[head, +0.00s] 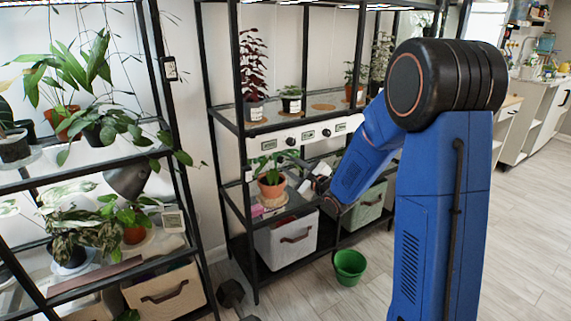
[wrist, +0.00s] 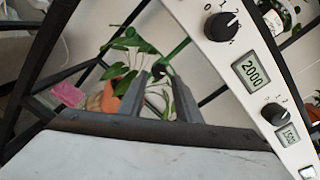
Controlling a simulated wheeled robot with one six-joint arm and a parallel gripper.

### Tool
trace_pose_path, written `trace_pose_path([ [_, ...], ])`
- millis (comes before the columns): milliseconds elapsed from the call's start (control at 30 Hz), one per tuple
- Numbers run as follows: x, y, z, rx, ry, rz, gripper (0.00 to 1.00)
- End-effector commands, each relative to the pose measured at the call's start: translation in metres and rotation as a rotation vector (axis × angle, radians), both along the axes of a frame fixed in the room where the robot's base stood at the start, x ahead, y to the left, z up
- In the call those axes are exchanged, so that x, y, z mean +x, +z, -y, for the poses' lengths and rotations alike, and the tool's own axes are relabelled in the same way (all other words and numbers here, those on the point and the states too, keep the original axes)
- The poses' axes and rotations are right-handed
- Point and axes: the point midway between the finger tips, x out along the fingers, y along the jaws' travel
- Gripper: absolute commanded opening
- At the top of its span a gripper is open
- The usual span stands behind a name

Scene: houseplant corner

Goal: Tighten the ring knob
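My gripper (wrist: 160,78) shows in the wrist view as two grey fingers with a gap between them. It also shows small and partly hidden beside the potted plant in the head view (head: 318,184). A small dark round knob (wrist: 158,70) appears between the fingertips, at the lower end of a green rod (wrist: 177,53). It may be the ring knob; I cannot tell whether the fingers touch it. Behind it are green leaves (wrist: 134,46) and an orange pot (wrist: 124,83). The same plant (head: 271,165) stands in its terracotta pot (head: 273,187) in the head view.
A white control panel (wrist: 238,45) with black dials and displays runs close at the right; it also hangs under the shelf (head: 309,134). Black shelf posts (head: 240,150) stand near my arm. A pale marbled surface (wrist: 150,160) fills the wrist view's bottom. A green bucket (head: 349,267) stands on the floor.

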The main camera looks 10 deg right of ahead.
Motion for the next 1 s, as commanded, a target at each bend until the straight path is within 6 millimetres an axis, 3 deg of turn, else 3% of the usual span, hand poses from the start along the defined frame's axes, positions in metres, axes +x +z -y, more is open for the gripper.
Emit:
trace_pose_path([
  [500, -0.092, 0.003, 0.036, 0.001, -0.002, 0.0, 0.31],
  [700, -0.109, 0.003, 0.042, 0.001, -0.001, -0.001, 0.31],
  [1000, -0.112, 0.003, 0.043, 0.0, 0.0, 0.0, 0.31],
])
